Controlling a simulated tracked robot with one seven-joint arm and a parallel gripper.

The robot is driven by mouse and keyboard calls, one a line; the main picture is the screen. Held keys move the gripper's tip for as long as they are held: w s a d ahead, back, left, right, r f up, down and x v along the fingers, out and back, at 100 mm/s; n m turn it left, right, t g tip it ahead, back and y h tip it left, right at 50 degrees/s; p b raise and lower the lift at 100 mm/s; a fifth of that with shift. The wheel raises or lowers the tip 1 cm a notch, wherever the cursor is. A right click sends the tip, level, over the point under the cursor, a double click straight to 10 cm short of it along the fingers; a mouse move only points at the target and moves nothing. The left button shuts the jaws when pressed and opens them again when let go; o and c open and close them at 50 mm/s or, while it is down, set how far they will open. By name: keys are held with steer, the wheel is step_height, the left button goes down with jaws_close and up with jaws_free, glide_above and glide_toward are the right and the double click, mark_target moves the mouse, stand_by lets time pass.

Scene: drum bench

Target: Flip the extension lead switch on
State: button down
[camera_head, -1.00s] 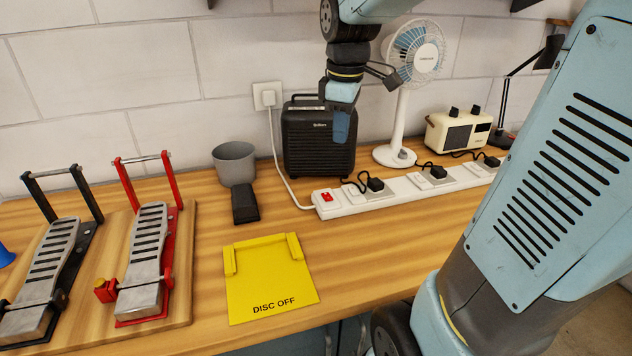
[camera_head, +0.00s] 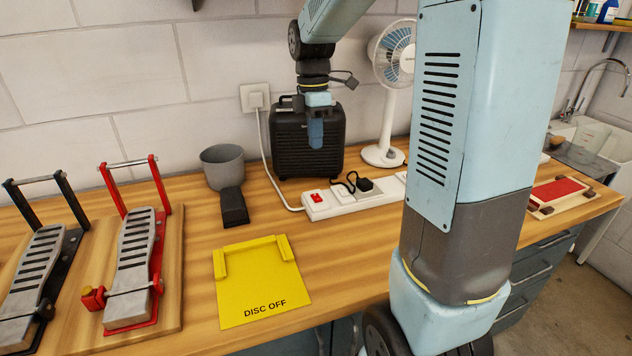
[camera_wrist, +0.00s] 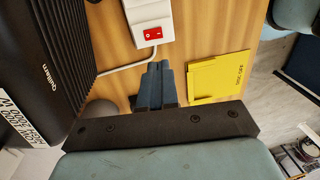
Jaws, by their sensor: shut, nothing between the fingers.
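The white extension lead (camera_head: 344,200) lies along the bench in front of the black speaker-like box (camera_head: 290,150). Its red rocker switch (camera_head: 315,197) is at its left end, and the switch also shows in the wrist view (camera_wrist: 153,33). Which way the rocker is tipped is too small to tell. My gripper (camera_head: 316,134) points down in front of the black box, above the switch end of the lead and apart from it. In the wrist view its blue fingers (camera_wrist: 157,84) are closed together and empty, beside the switch.
A yellow DISC OFF plate (camera_head: 262,285) lies at the front of the bench. A grey cup (camera_head: 223,166), a black block (camera_head: 234,207) and two pedals stand to the left. A white fan (camera_head: 385,150) and a black plug (camera_head: 365,185) are right of the switch.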

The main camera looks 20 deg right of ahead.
mark_target(318, 199)
steer(key=f, duration=0.4)
steer(key=s+f, duration=0.1)
steer(key=f, duration=0.9)
steer(key=shift+s, duration=0.35)
steer(key=shift+s+f, duration=0.1)
steer(key=shift+w+r, duration=0.25)
steer(key=shift+w, duration=0.6)
step_height(318, 199, up, 14)
steer(key=w, duration=0.1)
steer(key=shift+w, duration=0.35)
steer(key=shift+f, duration=0.1)
